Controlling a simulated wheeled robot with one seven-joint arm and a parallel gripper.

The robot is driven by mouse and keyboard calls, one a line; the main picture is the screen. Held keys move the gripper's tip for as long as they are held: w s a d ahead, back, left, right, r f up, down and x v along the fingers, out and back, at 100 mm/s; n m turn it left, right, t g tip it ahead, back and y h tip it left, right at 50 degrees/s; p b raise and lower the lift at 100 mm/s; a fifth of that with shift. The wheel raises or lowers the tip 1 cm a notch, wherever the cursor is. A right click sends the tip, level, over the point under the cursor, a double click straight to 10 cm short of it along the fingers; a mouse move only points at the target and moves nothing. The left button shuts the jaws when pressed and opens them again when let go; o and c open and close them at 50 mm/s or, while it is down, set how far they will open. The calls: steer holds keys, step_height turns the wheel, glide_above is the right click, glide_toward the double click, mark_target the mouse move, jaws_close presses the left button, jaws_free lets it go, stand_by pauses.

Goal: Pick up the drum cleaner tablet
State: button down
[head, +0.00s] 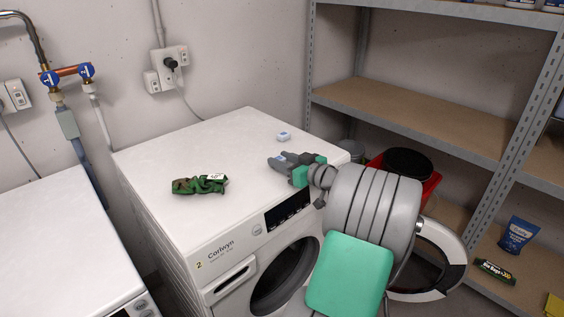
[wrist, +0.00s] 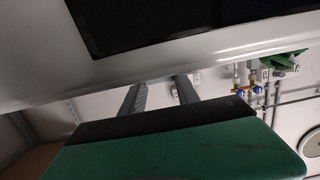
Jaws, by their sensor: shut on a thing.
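My gripper (head: 276,161) is low over the back right part of the white washer top (head: 240,145), with its fingers pointing left. It is shut on a small pale-blue tablet (head: 281,157), mostly hidden by the fingers. A second small white and blue block (head: 283,136) lies on the washer top just behind the gripper, apart from it. I cannot tell from their looks which of the two is the drum cleaner tablet.
A second white machine (head: 55,245) stands at left. A metal shelf (head: 420,125) stands right, with a blue pouch (head: 517,235) low down. A red thing with a black round top (head: 408,163) is behind my arm.

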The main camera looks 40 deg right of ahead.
step_height(320, 180, up, 3)
steer(key=shift+s+r, duration=0.1)
steer(key=shift+s, duration=0.05)
steer(key=s+a+r+p, duration=0.2)
steer(key=s+r+p, duration=0.2)
steer(key=s+p, duration=0.1)
steer(key=s+a+r+p, duration=0.3)
steer(key=s+r+p, duration=0.2)
steer(key=s, duration=0.2)
steer(key=shift+s+a+r, duration=0.2)
steer(key=shift+s+a, duration=0.1)
steer(key=shift+f, duration=0.1)
